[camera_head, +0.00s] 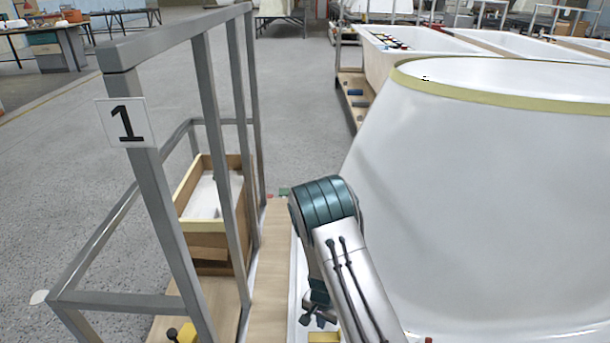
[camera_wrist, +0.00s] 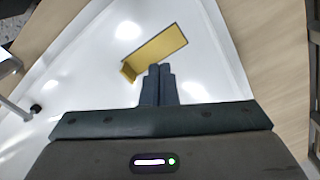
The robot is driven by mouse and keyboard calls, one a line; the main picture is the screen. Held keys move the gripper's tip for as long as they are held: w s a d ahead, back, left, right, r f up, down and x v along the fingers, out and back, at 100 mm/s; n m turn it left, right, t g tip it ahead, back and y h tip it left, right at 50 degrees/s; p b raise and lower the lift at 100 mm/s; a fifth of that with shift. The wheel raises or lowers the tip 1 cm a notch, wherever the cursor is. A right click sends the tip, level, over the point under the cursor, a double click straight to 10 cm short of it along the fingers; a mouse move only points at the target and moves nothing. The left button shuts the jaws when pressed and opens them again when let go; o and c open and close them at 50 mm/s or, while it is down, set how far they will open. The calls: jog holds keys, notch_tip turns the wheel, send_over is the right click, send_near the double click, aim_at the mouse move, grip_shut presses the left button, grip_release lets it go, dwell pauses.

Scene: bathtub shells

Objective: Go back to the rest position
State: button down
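My gripper (camera_wrist: 159,68) shows in the wrist view with its two dark fingers side by side and no visible gap between them. A yellow angled piece (camera_wrist: 158,50) lies on a white surface (camera_wrist: 95,70) just beyond the fingertips. I see nothing clamped between the fingers, and whether the tips touch the yellow piece is unclear. In the head view my arm reaches down beside the large white bathtub shell, and my fingers are not clearly visible there. A bit of yellow (camera_head: 323,337) shows at the bottom edge by the arm.
The large white bathtub shell (camera_head: 470,200) with a yellow rim fills the right. A grey metal frame (camera_head: 165,200) with a "1" sign (camera_head: 127,123) stands at left, by a wooden box (camera_head: 188,190). More tubs (camera_head: 425,45) stand behind. Open grey floor (camera_head: 300,110) lies between.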

jog(key=shift+r, duration=0.25)
jog(key=s+d+r+n+t+y+p, duration=0.15)
jog(key=r+p, duration=0.55)
jog(key=r, duration=1.2)
jog(key=s+d+r+n+p, duration=0.15)
jog(key=r+p, duration=0.55)
jog(key=r, duration=1.3)
jog(key=s+d+r+n+p, duration=0.1)
jog(key=s+r+p, duration=0.3)
jog(key=r, duration=0.5)
jog(key=s+d+r+n+t+h+p, duration=0.1)
jog(key=s+d+r+p, duration=0.2)
jog(key=s+r, duration=0.4)
jog(key=s+d+r+p, duration=0.3)
jog(key=s+r+p, duration=0.3)
jog(key=r, duration=0.5)
jog(key=shift+s+r+n, duration=0.3)
jog(key=shift+n, duration=0.1)
jog(key=shift+h, duration=0.25)
